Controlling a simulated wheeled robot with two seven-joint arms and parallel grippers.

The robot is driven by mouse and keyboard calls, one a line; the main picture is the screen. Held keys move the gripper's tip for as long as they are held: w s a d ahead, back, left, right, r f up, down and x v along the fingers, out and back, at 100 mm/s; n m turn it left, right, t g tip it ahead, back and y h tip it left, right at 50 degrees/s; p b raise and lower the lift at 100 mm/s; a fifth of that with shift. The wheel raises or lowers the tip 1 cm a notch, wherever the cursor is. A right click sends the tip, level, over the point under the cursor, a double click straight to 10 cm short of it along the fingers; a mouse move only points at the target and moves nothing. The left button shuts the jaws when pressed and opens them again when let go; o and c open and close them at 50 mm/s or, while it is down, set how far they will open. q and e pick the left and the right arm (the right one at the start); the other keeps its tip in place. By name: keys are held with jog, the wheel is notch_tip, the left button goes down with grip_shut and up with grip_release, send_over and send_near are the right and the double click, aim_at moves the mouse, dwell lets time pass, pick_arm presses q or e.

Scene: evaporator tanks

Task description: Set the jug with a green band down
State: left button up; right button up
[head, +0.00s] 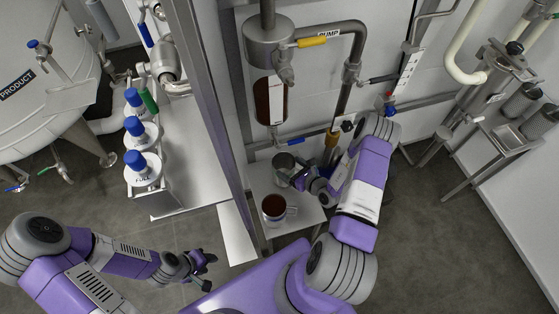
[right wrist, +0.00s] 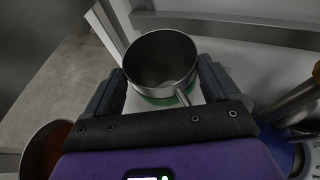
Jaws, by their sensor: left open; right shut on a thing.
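The steel jug with a green band (right wrist: 160,62) is upright and looks empty inside in the right wrist view. The green band shows low on its side, and its handle points toward my gripper. In the head view the jug (head: 284,163) is at the back of a small white table (head: 310,215). My right gripper (head: 297,179) is shut on the jug at its handle side. I cannot tell whether the jug's base touches the table. My left gripper (head: 203,268) is open and empty, low over the floor.
A second jug (head: 274,207) with dark red-brown liquid stands at the table's front; its rim also shows in the right wrist view (right wrist: 40,150). A sight-glass pipe (head: 270,100) with valves hangs behind. A grey post (head: 205,100) and blue-capped bottles (head: 142,168) are left.

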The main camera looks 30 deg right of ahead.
aim_at(277, 157)
jog(key=shift+w+a+b, duration=0.2)
jog(key=shift+w+b, duration=0.05)
jog(key=shift+w, duration=0.9)
jog(key=shift+w+a+b, duration=0.2)
jog(key=shift+w+b, duration=0.1)
jog(key=shift+w, duration=0.85)
jog(key=shift+w+a+b, duration=0.2)
jog(key=shift+w+b, duration=0.05)
jog(key=shift+w, duration=0.9)
jog(key=shift+f+b, duration=0.45)
jog(key=shift+f, duration=0.3)
jog(key=o, duration=1.6)
jog(key=shift+s+f, duration=0.1)
jog(key=shift+s+d+r, duration=0.1)
jog(key=shift+s+r, duration=0.15)
jog(key=shift+s, duration=0.05)
jog(key=p+v, duration=0.4)
jog(key=v, duration=0.7)
jog(key=shift+s, duration=0.2)
